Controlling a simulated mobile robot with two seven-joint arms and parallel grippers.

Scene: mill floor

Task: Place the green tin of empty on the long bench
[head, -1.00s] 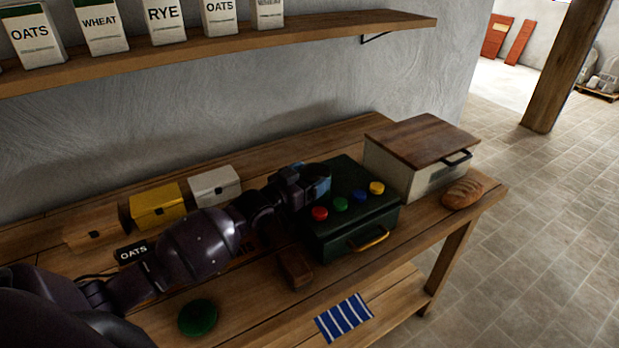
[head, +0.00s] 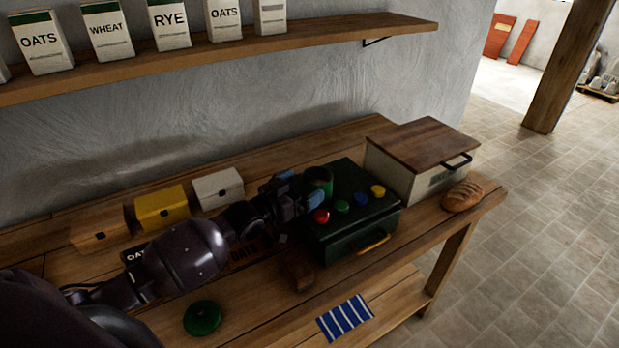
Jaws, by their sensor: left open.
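The green tin (head: 319,177) shows as a round, open-topped green shape with a brownish inside, at the back left of the dark green box (head: 352,225). Its lower part is hidden, and I cannot tell whether it stands on the box or behind it. My left gripper (head: 303,188) is open, its bluish fingertips close to the tin's left and near sides; I cannot tell if they touch it. The long wooden bench (head: 265,325) runs along the wall under all this. A round green lid (head: 202,318) lies on its front left. My right gripper is not in view.
Orange (head: 98,231), yellow (head: 160,207) and white (head: 217,189) boxes stand along the back. Coloured knobs top the green box. A wood-lidded bin (head: 415,160) and a loaf (head: 462,195) are at right. A striped cloth (head: 345,317) lies in front. A shelf of cartons hangs above.

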